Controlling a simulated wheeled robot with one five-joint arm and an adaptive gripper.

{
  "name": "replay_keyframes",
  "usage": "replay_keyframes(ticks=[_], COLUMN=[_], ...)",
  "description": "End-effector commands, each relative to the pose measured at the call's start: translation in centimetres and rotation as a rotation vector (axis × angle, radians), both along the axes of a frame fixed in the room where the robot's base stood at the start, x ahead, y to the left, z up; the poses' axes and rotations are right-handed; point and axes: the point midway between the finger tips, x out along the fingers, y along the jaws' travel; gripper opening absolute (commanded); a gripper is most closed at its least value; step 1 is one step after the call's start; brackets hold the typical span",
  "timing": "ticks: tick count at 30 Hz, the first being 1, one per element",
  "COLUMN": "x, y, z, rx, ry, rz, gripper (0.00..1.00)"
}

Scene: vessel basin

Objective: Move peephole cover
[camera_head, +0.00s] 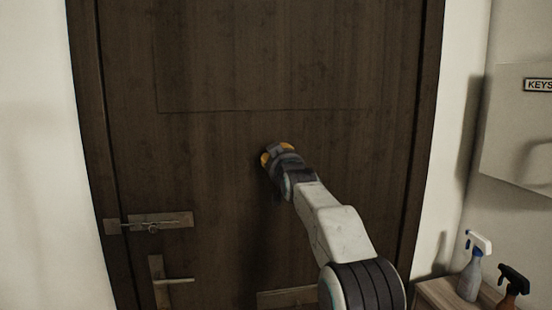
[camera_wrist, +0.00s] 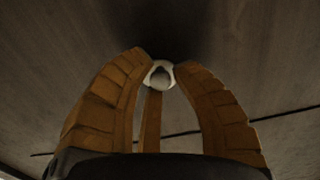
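The peephole cover (camera_wrist: 160,73) is a small pale metal piece with a rounded, darker centre, on the dark wooden door (camera_head: 200,75). It shows in the wrist view; in the head view my gripper hides it. My gripper (camera_head: 272,154) is up at the door's middle, below a thin horizontal groove. In the wrist view the orange fingers of my gripper (camera_wrist: 163,65) close in around the cover from both sides and from below, their tips appearing to touch its edge. A dark shadow lies on the door just above the tips.
A latch (camera_head: 160,222) and a door handle (camera_head: 172,281) are at the door's lower left. A small cabinet (camera_head: 435,291) at lower right bears two spray bottles (camera_head: 473,265) (camera_head: 512,287). A key box (camera_head: 515,130) hangs on the right wall.

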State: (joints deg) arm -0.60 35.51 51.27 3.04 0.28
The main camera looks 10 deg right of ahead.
Motion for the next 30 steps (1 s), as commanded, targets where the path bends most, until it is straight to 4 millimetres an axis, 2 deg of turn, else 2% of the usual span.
replay_keyframes(ticks=[1,6,20,30], x=[0.0,0.0,-0.5,-3.3], y=[0.0,0.0,0.0,0.0], z=[0.0,-0.1,-0.1,-0.1], rx=[0.000,-0.001,-0.001,-0.001], ry=[0.000,0.002,0.004,0.004], rz=[0.000,0.000,0.000,0.000], gripper=[0.28,0.43,0.43,0.43])
